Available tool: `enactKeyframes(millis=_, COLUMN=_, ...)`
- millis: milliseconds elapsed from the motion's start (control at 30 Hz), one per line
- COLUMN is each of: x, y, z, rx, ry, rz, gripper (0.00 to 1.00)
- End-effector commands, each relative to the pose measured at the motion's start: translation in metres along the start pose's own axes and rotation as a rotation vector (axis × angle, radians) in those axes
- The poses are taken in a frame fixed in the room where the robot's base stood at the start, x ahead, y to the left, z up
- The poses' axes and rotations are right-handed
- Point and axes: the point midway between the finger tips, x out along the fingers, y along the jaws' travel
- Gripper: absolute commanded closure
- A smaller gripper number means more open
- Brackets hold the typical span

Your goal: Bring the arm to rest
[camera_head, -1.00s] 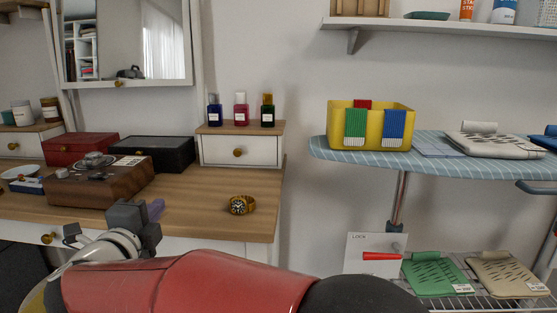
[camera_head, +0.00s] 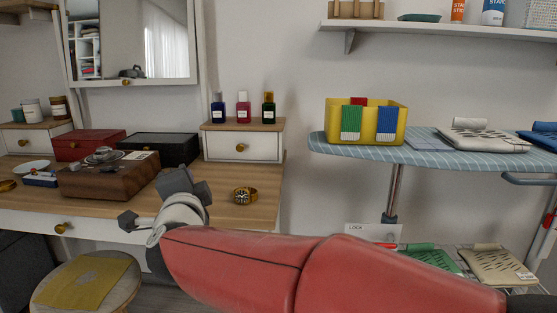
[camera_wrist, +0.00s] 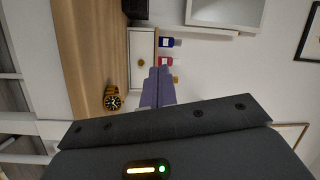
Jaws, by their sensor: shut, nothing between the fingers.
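My arm, with its red links, reaches across the lower part of the head view. My gripper (camera_wrist: 158,80) is shut and empty; its two purple-grey fingers lie together in the wrist view. In the head view its dark grey body (camera_head: 180,187) is in front of the dressing table (camera_head: 225,205), and the fingers are hard to make out. A gold watch (camera_head: 245,195) lies on the table to the right of the gripper. It also shows in the wrist view (camera_wrist: 112,102), left of the fingers.
A wooden box (camera_head: 110,178) stands left of the gripper, with red (camera_head: 88,146) and black (camera_head: 160,149) boxes behind. Several perfume bottles stand on the small drawer unit (camera_head: 240,147). A stool (camera_head: 85,285) is low at left. An ironing board (camera_head: 425,153) bears a yellow bin (camera_head: 335,119).

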Motion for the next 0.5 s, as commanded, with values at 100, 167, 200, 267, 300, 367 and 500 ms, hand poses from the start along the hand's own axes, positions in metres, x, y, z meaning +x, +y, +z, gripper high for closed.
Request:
enactKeyframes(millis=100, x=-0.011, y=0.005, z=-0.034, rx=-0.145, ry=-0.092, rz=0.005, gripper=1.00)
enactKeyframes(millis=167, x=-0.023, y=0.015, z=-0.052, rx=-0.247, ry=-0.155, rz=0.025, gripper=1.00)
enactKeyframes(millis=200, x=-0.034, y=0.025, z=-0.064, rx=-0.325, ry=-0.203, rz=0.047, gripper=1.00)
enactKeyframes(millis=267, x=-0.055, y=0.047, z=-0.083, rx=-0.447, ry=-0.277, rz=0.100, gripper=1.00)
enactKeyframes(millis=300, x=-0.071, y=0.064, z=-0.096, rx=-0.527, ry=-0.325, rz=0.145, gripper=1.00)
enactKeyframes(millis=367, x=-0.099, y=0.092, z=-0.114, rx=-0.642, ry=-0.399, rz=0.227, gripper=1.00)
enactKeyframes(millis=500, x=-0.172, y=0.160, z=-0.153, rx=-0.845, ry=-0.554, rz=0.452, gripper=1.00)
